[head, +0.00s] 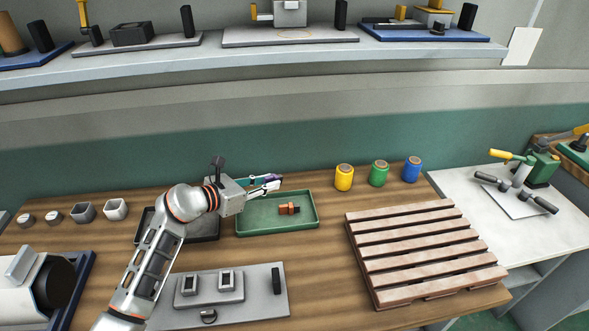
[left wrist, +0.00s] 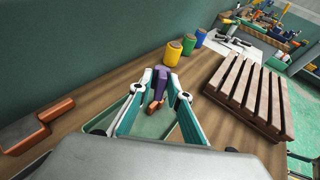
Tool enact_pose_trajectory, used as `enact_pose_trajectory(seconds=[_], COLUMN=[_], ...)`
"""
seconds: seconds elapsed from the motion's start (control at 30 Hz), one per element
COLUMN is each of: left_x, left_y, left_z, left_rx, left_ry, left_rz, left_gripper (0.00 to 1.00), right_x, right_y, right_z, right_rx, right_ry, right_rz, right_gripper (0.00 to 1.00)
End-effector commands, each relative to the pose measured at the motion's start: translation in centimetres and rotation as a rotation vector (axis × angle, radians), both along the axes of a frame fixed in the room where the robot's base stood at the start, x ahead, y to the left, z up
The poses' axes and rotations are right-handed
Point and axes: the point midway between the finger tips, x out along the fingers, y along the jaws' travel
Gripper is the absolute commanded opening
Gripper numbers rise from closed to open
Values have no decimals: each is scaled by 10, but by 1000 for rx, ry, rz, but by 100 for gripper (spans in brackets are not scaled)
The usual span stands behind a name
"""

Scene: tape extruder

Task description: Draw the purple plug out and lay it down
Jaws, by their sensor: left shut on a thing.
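The purple plug (head: 274,177) shows as a small purple piece at the fingertips of my left gripper (head: 270,183). In the left wrist view the purple plug (left wrist: 161,76) sits between the two fingertips (left wrist: 164,92), which are shut on it. The gripper holds it above the back part of the green tray (head: 250,227). An orange-brown piece (head: 289,209) lies in that tray, apart from the plug. A grey plate (head: 255,300) with two raised sockets (head: 208,288) lies at the front of the table. My right gripper is not in view.
A black tray (head: 205,228) is partly behind my left arm. Yellow (head: 344,178), green (head: 379,174) and blue (head: 412,170) canisters stand along the back. A slatted pallet (head: 420,250) fills the right side. Bare wood lies between tray and pallet.

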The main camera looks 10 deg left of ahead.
Motion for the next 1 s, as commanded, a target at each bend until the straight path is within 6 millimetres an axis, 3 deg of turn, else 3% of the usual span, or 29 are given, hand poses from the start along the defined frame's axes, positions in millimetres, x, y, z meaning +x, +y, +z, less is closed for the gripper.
enact_pose_trajectory(seconds=[0.1, 0.3, 1.0], left_x=[-6, -12, -13], left_y=[30, 61, 65], left_z=[-31, -57, -108], left_rx=[-25, -39, -41], left_ry=[-18, -52, -57], left_rz=[100, 190, 203], left_gripper=[0, 0, 0], right_x=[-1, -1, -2], right_y=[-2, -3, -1], right_z=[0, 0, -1], right_rx=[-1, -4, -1], right_ry=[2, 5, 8], right_rz=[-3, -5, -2], right_gripper=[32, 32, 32])
